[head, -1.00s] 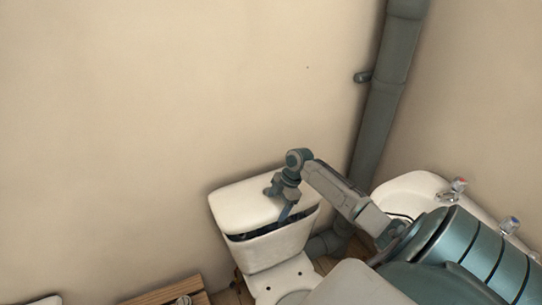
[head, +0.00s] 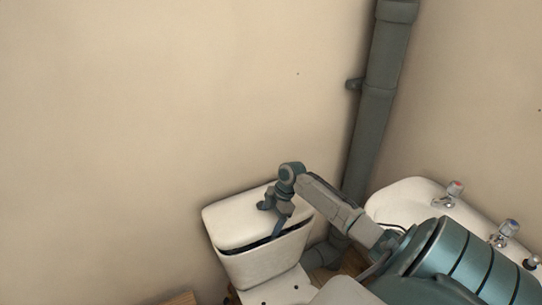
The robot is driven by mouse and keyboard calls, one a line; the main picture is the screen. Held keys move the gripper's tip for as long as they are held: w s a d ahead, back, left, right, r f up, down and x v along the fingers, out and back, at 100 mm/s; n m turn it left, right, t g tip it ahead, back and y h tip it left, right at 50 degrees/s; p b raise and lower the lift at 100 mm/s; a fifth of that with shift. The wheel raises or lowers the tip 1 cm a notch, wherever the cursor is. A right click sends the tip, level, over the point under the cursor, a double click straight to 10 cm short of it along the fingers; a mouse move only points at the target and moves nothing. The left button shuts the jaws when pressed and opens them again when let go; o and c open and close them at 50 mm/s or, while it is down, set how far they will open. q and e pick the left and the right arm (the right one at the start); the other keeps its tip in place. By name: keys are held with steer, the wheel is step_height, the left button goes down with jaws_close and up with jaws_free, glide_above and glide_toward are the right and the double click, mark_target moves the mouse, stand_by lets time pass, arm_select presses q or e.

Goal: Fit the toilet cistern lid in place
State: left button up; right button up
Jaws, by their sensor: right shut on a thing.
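The white cistern lid (head: 236,220) lies over the top of the white toilet cistern (head: 262,267) against the wall. A narrow dark gap shows between the lid's front edge and the cistern rim, widest toward the right. My right gripper (head: 278,229) is shut on the lid at its front right edge. The fingertips are small and partly hidden by the lid and wrist. The lid's back edge meeting the cistern is hidden. My left gripper is out of view.
A thick grey pipe (head: 378,110) runs up the corner. The toilet bowl (head: 287,288) is below the cistern. A wooden edge (head: 180,299) shows at the bottom left.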

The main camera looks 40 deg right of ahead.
steer(key=shift+w+f+b, duration=0.1)
steer(key=shift+f+b, duration=1.1)
steer(key=shift+f, duration=0.4)
steer(key=shift+f+b, duration=0.6)
steer(key=shift+f, duration=0.45)
steer(key=o, duration=2.1)
steer(key=shift+a, duration=0.1)
